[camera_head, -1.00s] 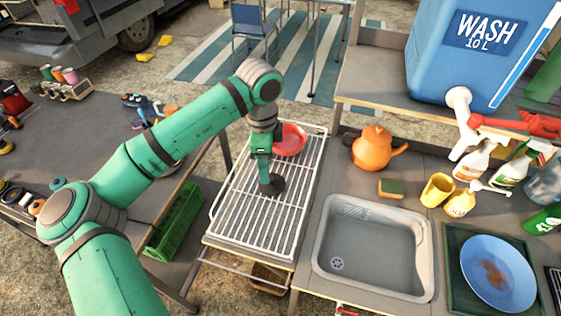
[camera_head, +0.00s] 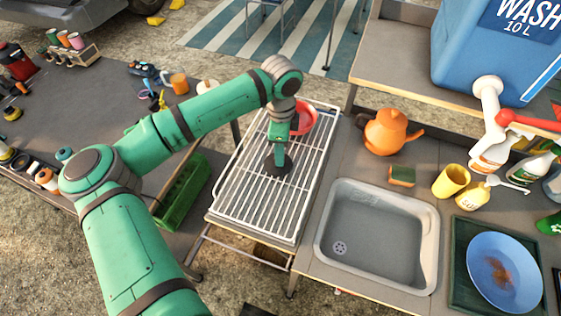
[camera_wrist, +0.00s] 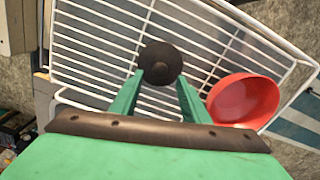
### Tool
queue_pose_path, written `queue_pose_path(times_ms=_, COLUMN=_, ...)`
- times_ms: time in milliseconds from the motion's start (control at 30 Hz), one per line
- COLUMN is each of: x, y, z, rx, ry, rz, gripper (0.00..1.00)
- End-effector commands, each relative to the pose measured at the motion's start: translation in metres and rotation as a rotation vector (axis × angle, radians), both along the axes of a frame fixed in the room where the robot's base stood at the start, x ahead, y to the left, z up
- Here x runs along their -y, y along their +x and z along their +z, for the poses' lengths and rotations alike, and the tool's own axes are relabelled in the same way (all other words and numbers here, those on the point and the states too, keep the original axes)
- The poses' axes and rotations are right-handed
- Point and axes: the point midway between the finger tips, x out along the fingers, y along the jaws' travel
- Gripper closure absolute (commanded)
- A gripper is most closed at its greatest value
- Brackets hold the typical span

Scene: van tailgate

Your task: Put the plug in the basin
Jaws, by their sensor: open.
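The plug is a dark round disc with a raised knob. It lies on the white wire rack (camera_head: 250,190), and the plug (camera_head: 272,168) is partly hidden by my gripper in the head view. My gripper (camera_head: 280,160) points down at the plug. In the wrist view the plug (camera_wrist: 160,62) shows between and just past the tips of my gripper (camera_wrist: 160,80). The fingers are apart, and I cannot tell whether they touch the plug. The grey basin (camera_head: 375,240) is right of the rack, empty, with a drain hole at its lower left.
A red bowl (camera_head: 304,118) sits on the rack's far end, also close right of my fingers in the wrist view (camera_wrist: 243,100). An orange kettle (camera_head: 390,132), a sponge (camera_head: 402,176) and a yellow cup (camera_head: 451,181) stand behind the basin. A blue plate (camera_head: 503,270) is to its right.

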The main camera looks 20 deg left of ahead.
Motion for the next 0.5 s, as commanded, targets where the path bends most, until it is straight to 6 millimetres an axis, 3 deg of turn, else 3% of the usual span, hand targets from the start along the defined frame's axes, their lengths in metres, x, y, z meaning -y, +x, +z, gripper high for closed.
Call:
queue_pose_path(times_ms=200, x=-0.004, y=-0.001, z=-0.027, rx=0.0, ry=0.0, rz=0.007, gripper=0.58)
queue_pose_path(times_ms=500, x=0.0, y=0.0, z=-0.032, rx=0.0, ry=0.0, rz=0.0, gripper=0.58)
